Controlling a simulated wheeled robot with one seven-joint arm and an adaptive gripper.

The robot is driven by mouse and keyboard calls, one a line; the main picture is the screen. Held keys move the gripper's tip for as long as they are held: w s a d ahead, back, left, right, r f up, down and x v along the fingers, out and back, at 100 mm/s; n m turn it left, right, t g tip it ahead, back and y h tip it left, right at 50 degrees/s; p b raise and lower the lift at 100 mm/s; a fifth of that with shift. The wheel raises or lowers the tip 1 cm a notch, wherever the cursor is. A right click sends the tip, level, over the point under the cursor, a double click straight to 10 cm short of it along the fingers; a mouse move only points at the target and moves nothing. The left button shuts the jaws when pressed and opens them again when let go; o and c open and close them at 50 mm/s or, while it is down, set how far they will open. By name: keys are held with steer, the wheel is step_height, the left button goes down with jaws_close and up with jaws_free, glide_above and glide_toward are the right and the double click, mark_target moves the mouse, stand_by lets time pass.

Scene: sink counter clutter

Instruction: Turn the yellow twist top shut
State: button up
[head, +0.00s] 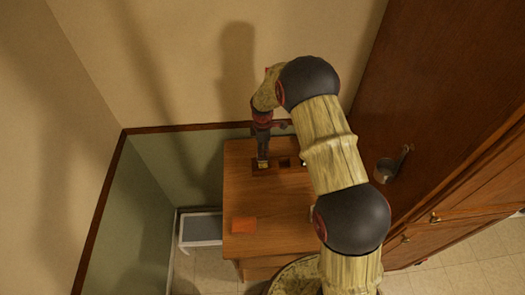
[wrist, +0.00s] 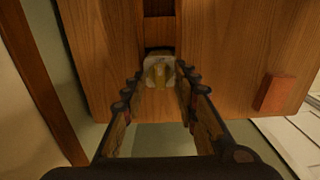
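The yellow twist top (wrist: 160,73) shows in the wrist view as a yellow raised tab on a pale, rounded block. The fingers are apart, and narrow gaps seem to show beside the block. Contact is not clear. I cannot read which way the tab is turned from the head view.
An orange-red block (head: 243,225) lies near the front left of the cabinet top (head: 282,215); it also shows in the wrist view (wrist: 273,93). Walls stand behind and left.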

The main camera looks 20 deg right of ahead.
steer(key=shift+c, duration=1.1)
jaws_close()
